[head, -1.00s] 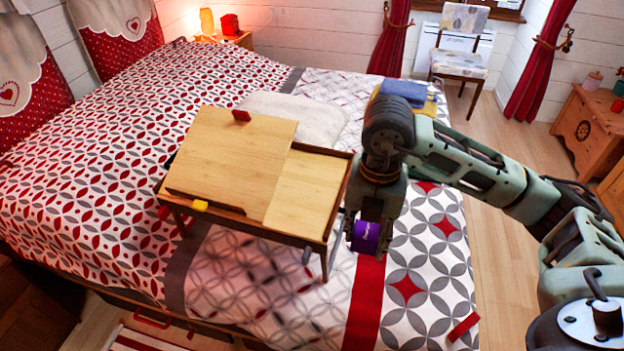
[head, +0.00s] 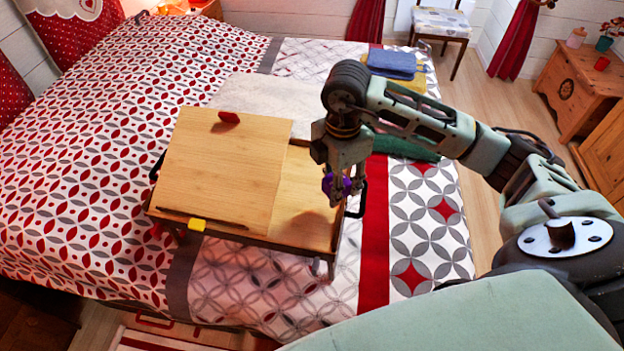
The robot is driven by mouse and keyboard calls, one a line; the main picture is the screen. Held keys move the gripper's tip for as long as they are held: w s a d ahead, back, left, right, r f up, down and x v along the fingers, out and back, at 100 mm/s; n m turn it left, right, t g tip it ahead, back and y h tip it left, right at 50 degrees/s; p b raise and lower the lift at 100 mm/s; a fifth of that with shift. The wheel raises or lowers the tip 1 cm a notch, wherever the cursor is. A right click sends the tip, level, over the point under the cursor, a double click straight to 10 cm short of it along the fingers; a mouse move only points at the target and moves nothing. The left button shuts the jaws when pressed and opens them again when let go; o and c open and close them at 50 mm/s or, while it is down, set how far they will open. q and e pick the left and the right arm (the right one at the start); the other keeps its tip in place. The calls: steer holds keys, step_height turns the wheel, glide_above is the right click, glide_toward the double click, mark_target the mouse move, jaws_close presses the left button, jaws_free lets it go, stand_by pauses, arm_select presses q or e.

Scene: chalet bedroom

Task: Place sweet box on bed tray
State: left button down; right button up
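The bed tray (head: 295,205) is light wood with dark edges and stands on the bed. Its left part is a raised, tilted board (head: 220,170); its right part is flat. The sweet box (head: 346,186) is small and purple, and mostly hidden by my fingers. My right gripper (head: 338,192) points down and is shut on it. It holds the box above the right end of the flat part, near the side handle. A shadow lies on the wood below; I cannot tell how large the gap is. My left gripper is not in view.
A small red item (head: 229,117) is at the board's top edge and a yellow one (head: 197,224) at its lower edge. Folded blue cloth (head: 391,63) and a green item (head: 405,147) lie on the bed beyond. The flat part of the tray is otherwise bare.

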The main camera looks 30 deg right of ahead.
steer(key=p, duration=0.2)
glide_above(314, 194)
step_height(314, 194, down, 4)
steer(key=shift+f, duration=0.2)
steer(key=shift+f+p, duration=0.4)
steer(key=shift+f, duration=1.7)
steer(key=o, duration=1.1)
steer(key=shift+f, duration=0.15)
